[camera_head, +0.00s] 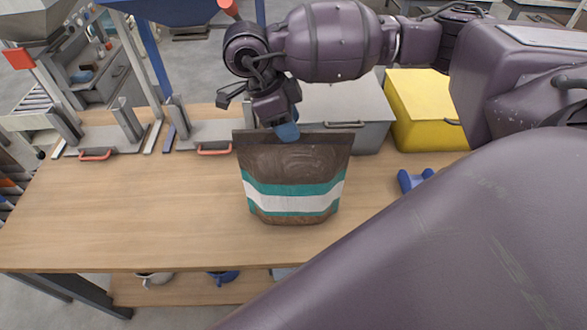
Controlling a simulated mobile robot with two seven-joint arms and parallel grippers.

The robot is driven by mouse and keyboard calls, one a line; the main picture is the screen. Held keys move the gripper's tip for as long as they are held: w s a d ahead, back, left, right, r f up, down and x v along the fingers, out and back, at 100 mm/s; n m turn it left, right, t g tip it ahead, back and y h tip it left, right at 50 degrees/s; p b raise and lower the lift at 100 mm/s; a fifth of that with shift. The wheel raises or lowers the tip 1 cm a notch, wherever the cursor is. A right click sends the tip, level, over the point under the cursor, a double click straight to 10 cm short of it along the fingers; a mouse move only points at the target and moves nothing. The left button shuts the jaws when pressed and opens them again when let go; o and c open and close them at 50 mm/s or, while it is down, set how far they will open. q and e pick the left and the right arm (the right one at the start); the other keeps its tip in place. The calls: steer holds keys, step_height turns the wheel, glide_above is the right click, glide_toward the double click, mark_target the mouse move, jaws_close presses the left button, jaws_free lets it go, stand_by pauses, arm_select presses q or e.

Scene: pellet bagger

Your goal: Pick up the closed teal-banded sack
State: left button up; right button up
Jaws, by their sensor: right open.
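The brown sack (295,185) with teal bands around a white stripe stands upright on the wooden table. Its dark top edge is flat and looks closed. My right gripper (286,128) points down at the middle of the sack's top edge, and its blue fingertip overlaps that edge in the picture. The right gripper is open. Whether a finger touches the sack, or sits behind it, I cannot tell. My left gripper is not in view.
A grey bin (345,110) and a yellow bin (425,105) stand behind the sack. Metal fixtures with red handles (95,155) line the table's back left. A blue object (412,180) lies to the right. The table's left and front are clear.

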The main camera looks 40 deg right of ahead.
mark_target(298, 142)
steer(key=x, duration=0.2)
steer(key=p+x, duration=0.1)
steer(key=x, duration=0.1)
steer(key=shift+s+a+f, duration=0.1)
steer(key=shift+s, duration=0.15)
steer(key=shift+f, duration=0.25)
steer(key=shift+f+b, duration=0.15)
steer(key=shift+b, duration=0.2)
jaws_close()
